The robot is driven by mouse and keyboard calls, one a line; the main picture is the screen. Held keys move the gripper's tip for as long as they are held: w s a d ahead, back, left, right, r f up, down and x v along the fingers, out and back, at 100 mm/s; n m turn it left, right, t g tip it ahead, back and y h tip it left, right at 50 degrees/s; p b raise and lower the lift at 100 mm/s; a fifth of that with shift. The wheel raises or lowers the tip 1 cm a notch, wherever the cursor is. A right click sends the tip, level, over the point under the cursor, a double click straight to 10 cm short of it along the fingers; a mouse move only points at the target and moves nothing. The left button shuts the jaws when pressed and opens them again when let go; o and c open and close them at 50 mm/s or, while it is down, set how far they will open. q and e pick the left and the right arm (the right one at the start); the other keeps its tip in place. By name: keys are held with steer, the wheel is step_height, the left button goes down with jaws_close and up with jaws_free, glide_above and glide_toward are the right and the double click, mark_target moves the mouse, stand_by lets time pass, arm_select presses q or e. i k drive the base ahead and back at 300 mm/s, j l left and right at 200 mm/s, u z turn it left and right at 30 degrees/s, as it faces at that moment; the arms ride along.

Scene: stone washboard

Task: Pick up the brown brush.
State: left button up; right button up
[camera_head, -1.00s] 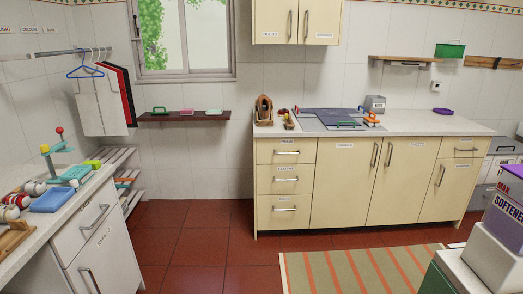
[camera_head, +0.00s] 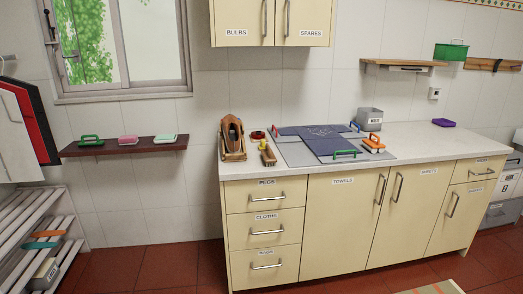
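A small brown object that looks like the brush (camera_head: 268,154) lies on the white countertop (camera_head: 420,141), near its front edge at the left end. It is small in the view, so its bristles are hard to make out. A larger brown wooden item on a stand (camera_head: 232,140) stands just to its left. A small red round item (camera_head: 257,135) lies behind it. Neither of my grippers shows in the head view.
A grey bin (camera_head: 369,117) stands behind. A dark wall shelf (camera_head: 100,148) and a slatted rack (camera_head: 35,235) are at left. Red floor lies in front.

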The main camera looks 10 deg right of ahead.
mark_target(269, 158)
steer(key=i+l+z, duration=0.1)
steer(key=i+z, duration=0.35)
steer(key=i+j+z, duration=0.1)
steer(key=i+z, duration=0.35)
steer(key=i, duration=0.25)
steer(key=i+j+z, duration=0.3)
steer(key=i+z, duration=0.15)
steer(key=i+l, duration=0.15)
steer(key=i, duration=0.2)
steer(key=i+l, duration=0.15)
steer(key=i, duration=0.25)
steer(key=i+l, duration=0.15)
steer(key=i, duration=0.2)
steer(key=u, duration=1.95)
